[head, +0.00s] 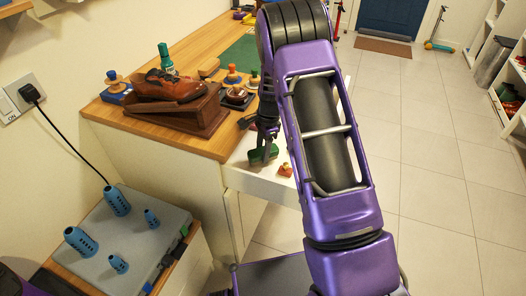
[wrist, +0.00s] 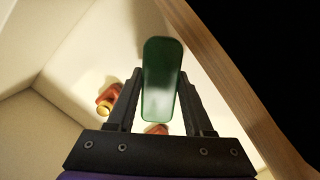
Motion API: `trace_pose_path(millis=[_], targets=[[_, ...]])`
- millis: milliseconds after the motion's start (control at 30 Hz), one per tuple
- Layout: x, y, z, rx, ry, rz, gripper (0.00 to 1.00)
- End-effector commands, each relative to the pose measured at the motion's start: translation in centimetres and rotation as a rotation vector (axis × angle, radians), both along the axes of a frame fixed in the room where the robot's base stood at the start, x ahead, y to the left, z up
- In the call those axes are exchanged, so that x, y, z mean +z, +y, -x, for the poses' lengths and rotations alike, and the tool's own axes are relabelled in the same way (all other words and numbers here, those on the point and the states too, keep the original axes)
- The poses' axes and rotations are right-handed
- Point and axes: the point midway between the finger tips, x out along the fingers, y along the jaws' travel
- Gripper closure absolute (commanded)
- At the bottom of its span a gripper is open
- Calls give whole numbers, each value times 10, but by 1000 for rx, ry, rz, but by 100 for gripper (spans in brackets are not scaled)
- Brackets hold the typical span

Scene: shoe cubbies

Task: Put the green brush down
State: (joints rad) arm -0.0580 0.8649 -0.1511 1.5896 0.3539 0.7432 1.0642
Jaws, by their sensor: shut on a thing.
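The green brush (head: 262,155) is held by my gripper (head: 266,137) over the open white drawer (head: 247,179) below the wooden counter. In the wrist view the green brush (wrist: 160,75) stands between the two dark fingers of my gripper (wrist: 161,88), its long green face toward the camera. The gripper is shut on it. Whether the brush touches the drawer floor cannot be told.
A small orange-red brush (head: 286,169) lies in the drawer; in the wrist view, an orange-red piece with a gold knob (wrist: 105,99) lies left of the fingers. A shoe (head: 168,86) on a wooden stand (head: 178,114) occupies the counter corner.

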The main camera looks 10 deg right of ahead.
Motion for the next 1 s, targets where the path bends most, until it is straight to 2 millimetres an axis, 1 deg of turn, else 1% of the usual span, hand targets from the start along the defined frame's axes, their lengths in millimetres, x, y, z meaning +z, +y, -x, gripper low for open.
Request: trace_pose_path(millis=[33,67,100,233,500,567,633,767,1000], targets=[[-11,-1,6,-1,15,6,100],[-11,-2,6,-1,16,6,100],[-12,-2,6,-1,17,6,41],[-13,-2,7,-1,18,8,18],[-13,-2,7,0,18,9,18],[-10,-2,7,1,18,9,18],[-3,-3,7,1,17,10,18],[18,-4,6,1,15,8,18],[76,-10,3,0,9,6,18]])
